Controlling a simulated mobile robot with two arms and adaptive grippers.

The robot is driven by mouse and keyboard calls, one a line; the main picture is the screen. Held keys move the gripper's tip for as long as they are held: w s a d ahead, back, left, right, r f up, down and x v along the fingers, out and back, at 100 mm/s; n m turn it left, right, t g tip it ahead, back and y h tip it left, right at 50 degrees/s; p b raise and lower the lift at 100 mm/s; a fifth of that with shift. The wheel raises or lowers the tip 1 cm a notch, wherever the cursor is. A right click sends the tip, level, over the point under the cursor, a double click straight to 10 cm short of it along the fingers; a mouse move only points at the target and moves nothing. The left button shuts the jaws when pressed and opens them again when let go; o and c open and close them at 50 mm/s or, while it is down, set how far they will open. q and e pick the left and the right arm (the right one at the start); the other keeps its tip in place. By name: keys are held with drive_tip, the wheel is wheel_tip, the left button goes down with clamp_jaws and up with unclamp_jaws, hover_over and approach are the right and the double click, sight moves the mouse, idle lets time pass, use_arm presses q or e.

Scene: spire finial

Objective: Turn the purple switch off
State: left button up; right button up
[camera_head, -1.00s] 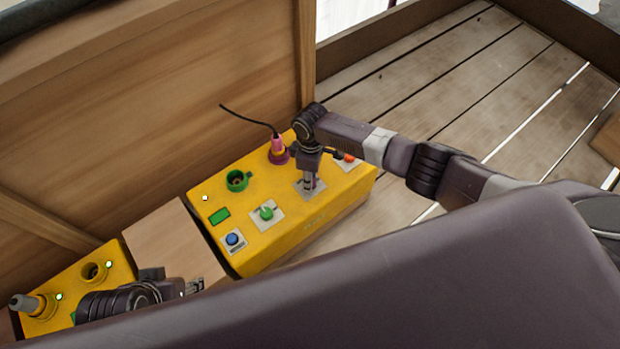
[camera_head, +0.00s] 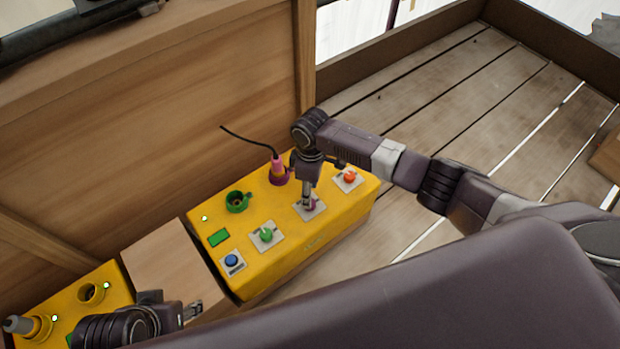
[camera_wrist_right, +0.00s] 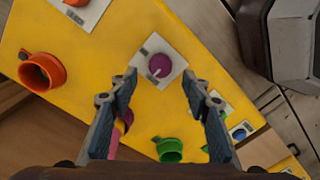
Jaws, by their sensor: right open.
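The purple switch (camera_wrist_right: 160,65) is a round knob with a pale pointer on a light square plate, on top of a yellow box (camera_head: 290,250). In the right wrist view my right gripper (camera_wrist_right: 160,75) is open, its two fingertips on either side of the knob's plate with a gap to the knob. I cannot tell their height above it. In the head view the same right gripper (camera_head: 307,204) points down over the switch and hides most of it. My left gripper (camera_head: 192,312) is at the lower left, away from the switch; its jaw state is unclear.
The box also bears an orange knob (camera_head: 349,177), a green knob (camera_head: 266,235), a blue button (camera_head: 231,260), a green socket (camera_head: 238,201) and a pink plug (camera_head: 278,168) with a black cable. A wooden wall (camera_head: 200,90) stands behind. Another yellow box (camera_head: 65,305) is at the lower left.

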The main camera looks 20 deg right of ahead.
wheel_tip(320, 180, up, 7)
idle(0.3)
drive_tip(key=shift+w, duration=0.1)
